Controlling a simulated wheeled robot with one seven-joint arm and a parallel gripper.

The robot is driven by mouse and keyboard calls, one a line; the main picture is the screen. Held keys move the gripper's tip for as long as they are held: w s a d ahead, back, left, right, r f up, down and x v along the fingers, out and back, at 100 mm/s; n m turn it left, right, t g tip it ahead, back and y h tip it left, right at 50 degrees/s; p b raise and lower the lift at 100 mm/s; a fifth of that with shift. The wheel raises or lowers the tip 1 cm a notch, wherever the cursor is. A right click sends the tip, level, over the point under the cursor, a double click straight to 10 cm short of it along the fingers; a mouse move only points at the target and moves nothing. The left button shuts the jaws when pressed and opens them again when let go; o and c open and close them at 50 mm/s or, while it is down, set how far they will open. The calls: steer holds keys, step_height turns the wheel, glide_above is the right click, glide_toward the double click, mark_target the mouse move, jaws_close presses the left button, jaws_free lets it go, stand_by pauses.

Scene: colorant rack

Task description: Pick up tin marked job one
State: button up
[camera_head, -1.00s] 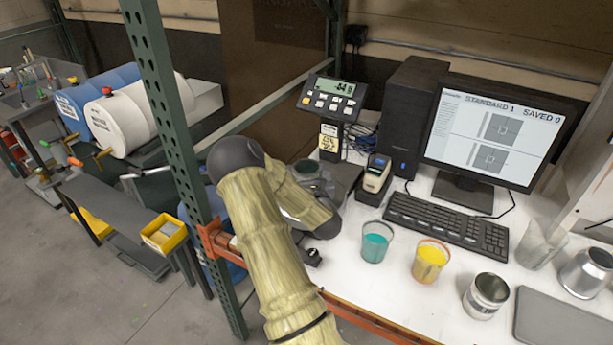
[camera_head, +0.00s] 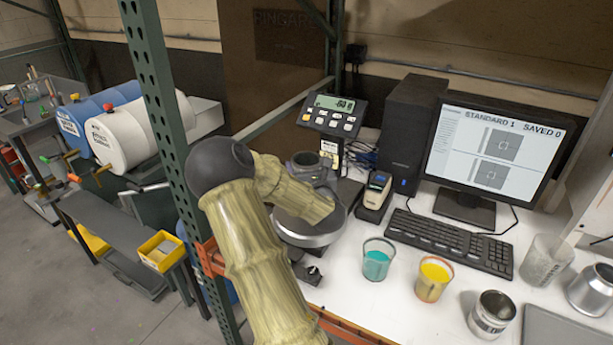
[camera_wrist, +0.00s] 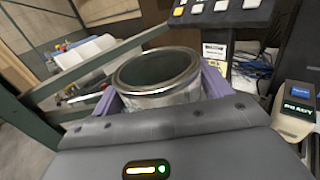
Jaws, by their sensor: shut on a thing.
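A metal tin (camera_wrist: 160,96) with a bright round rim and a dark inside is held upright between the two purple fingers of my gripper (camera_wrist: 160,84). Its marking cannot be read. In the head view the tin (camera_head: 304,159) shows small at the end of my arm, above the scale's round pan (camera_head: 310,238). My gripper and forearm hide part of the pan. My gripper is shut on the tin's sides. Another open tin (camera_head: 491,315) with a label stands at the front right of the white bench.
A scale display (camera_head: 333,113) stands behind the tin, with a small handheld device (camera_head: 377,190) to its right. Teal (camera_head: 376,262) and yellow (camera_head: 433,280) cups, a keyboard (camera_head: 450,240) and a monitor (camera_head: 495,150) fill the bench. A green rack post (camera_head: 160,80) rises close left of my arm.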

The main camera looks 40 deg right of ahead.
steer(key=shift+r, duration=0.75)
steer(key=shift+a+f, duration=0.1)
steer(key=shift+a, duration=0.05)
